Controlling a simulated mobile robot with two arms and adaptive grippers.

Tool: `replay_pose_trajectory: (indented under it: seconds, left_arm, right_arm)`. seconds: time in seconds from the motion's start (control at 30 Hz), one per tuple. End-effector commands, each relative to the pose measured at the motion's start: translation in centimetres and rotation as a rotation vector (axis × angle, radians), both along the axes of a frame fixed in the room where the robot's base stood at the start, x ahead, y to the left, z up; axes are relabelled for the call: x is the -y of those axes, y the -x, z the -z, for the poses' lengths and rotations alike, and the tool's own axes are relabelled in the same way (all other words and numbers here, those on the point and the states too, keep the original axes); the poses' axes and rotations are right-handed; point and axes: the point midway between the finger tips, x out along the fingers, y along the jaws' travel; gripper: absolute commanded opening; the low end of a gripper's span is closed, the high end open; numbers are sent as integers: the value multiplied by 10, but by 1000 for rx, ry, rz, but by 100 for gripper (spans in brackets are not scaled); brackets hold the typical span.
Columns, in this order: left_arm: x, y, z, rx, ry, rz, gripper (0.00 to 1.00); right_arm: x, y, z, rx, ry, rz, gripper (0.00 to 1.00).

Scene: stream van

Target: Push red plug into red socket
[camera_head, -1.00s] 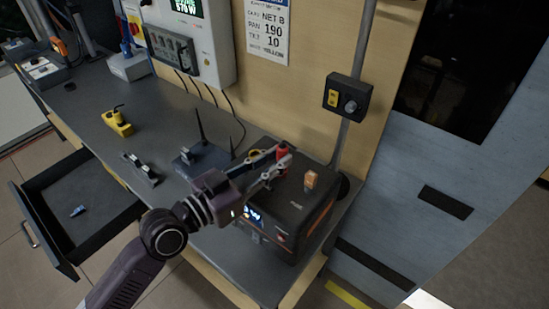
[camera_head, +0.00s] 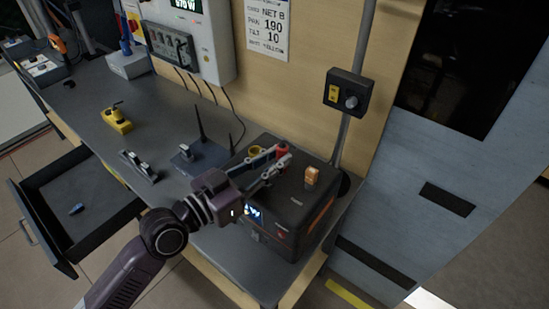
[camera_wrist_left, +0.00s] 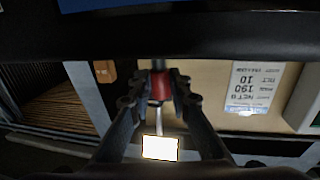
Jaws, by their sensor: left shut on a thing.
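The red plug (camera_head: 282,150) is at the top rear of the black box (camera_head: 293,199) on the bench. My left gripper (camera_head: 277,163) reaches over the box from the left, its fingers around the plug. In the left wrist view the red plug (camera_wrist_left: 161,88) stands between the two fingertips (camera_wrist_left: 158,92), which are shut on it. The red socket is not visible; the plug, the fingers and the box's edge hide that spot. I cannot tell whether the plug's end is inside a socket. My right gripper is not in view.
An orange plug (camera_head: 312,175) stands on the box top beside my gripper. A yellow ring (camera_head: 256,150) is at its rear left. A router with antennas (camera_head: 198,157) stands left of the box. An open drawer (camera_head: 66,214) juts from the bench. A wall rises behind.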

Motion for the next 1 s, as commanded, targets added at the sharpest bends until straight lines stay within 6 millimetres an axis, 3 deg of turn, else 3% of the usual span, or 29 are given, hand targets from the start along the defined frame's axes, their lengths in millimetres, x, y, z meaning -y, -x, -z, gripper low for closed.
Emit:
replay_pose_trajectory:
  seconds: [0.8, 0.83, 1.0]
  left_arm:
    - [0, 0, 19, -1, 0, 0, 0]
    - [0, 0, 19, -1, 1, 0, 19]
    - [0, 0, 18, -1, 1, 0, 37]
  right_arm:
    - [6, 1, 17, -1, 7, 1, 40]
    - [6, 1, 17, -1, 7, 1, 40]
    - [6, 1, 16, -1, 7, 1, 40]
